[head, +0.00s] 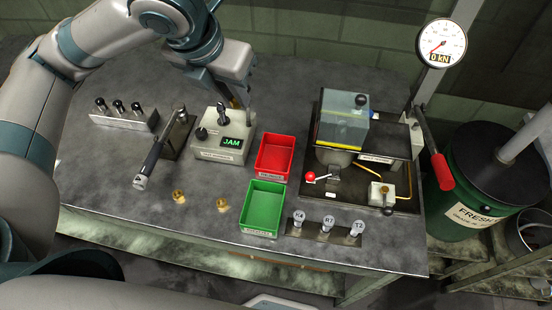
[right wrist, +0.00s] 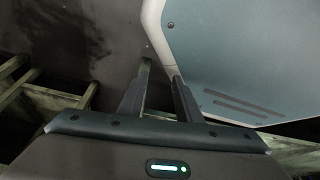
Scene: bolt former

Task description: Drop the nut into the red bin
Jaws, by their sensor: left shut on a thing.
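The red bin (head: 262,170) stands empty on the grey bench, behind the green bin. My left gripper (head: 236,103) points down behind the grey box with the JAM display, up and left of the red bin. It is shut on a small brass-coloured piece, apparently the nut, which is mostly hidden between the fingers. Two brass pieces, one at left (head: 179,196) and one at right (head: 222,205), lie on the bench left of the green bin. My right gripper (right wrist: 161,78) shows only in the right wrist view, with its fingers apart and nothing between them.
The green bin (head: 264,196) adjoins the red bin at the front. The JAM box (head: 222,145) stands left of the red bin. A press with a clear guard (head: 342,118) stands to the right. A lever (head: 158,150) and tagged pegs (head: 327,226) also stand on the bench.

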